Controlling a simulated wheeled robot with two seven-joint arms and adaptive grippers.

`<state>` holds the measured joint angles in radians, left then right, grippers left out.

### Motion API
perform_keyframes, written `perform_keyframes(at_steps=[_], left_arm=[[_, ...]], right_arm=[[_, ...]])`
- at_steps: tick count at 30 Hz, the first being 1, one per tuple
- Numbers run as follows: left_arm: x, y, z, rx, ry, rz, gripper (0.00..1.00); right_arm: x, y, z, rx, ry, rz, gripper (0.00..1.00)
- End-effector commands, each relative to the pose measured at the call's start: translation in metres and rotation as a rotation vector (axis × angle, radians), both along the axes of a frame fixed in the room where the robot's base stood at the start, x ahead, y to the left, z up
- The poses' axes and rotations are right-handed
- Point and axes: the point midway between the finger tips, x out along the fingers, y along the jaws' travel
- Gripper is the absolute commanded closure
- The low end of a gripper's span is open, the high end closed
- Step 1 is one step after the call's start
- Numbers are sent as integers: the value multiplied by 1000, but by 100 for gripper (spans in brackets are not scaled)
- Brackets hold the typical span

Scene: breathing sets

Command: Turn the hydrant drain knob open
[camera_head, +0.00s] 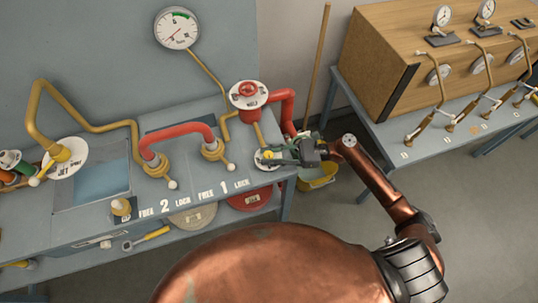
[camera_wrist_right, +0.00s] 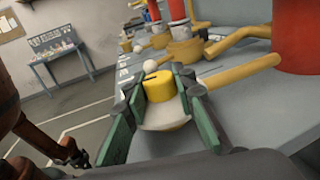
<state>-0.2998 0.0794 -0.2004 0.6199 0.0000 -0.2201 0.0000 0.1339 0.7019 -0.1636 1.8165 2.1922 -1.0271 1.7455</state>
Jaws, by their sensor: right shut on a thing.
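A yellow drain knob (camera_wrist_right: 158,89) sits on a white round plate (camera_wrist_right: 164,115) between the green finger pads of my right gripper (camera_wrist_right: 160,97). In the head view, the knob (camera_head: 268,154) and its plate (camera_head: 265,165) are at the right front corner of the grey bench, partly covered by my gripper (camera_head: 275,156). My right gripper reaches in from the right and is shut on the knob. The knob's exact turn angle cannot be made out. My left gripper is not in view.
A red valve (camera_head: 248,95) on a white plate and a red pipe (camera_head: 283,108) stand close behind the knob. Yellow pipes and small levers fill the bench (camera_head: 100,205) to the left. A yellow bucket (camera_head: 318,177) stands on the floor beside it. A second table (camera_head: 430,150) is at right.

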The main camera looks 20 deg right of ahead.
Motion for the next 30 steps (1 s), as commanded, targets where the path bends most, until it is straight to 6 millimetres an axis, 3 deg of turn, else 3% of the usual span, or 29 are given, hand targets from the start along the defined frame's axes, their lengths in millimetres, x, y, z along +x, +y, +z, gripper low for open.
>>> perform_keyframes(at_steps=[2,3,10,22,30], left_arm=[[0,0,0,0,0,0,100],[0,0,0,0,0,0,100],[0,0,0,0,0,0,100],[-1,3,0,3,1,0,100],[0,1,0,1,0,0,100]], right_arm=[[0,0,0,1,-1,0,100],[0,0,0,1,-1,0,74],[0,0,0,1,0,0,58],[-2,-8,-1,-1,1,-1,57],[-13,-59,-1,-2,4,-4,57]])
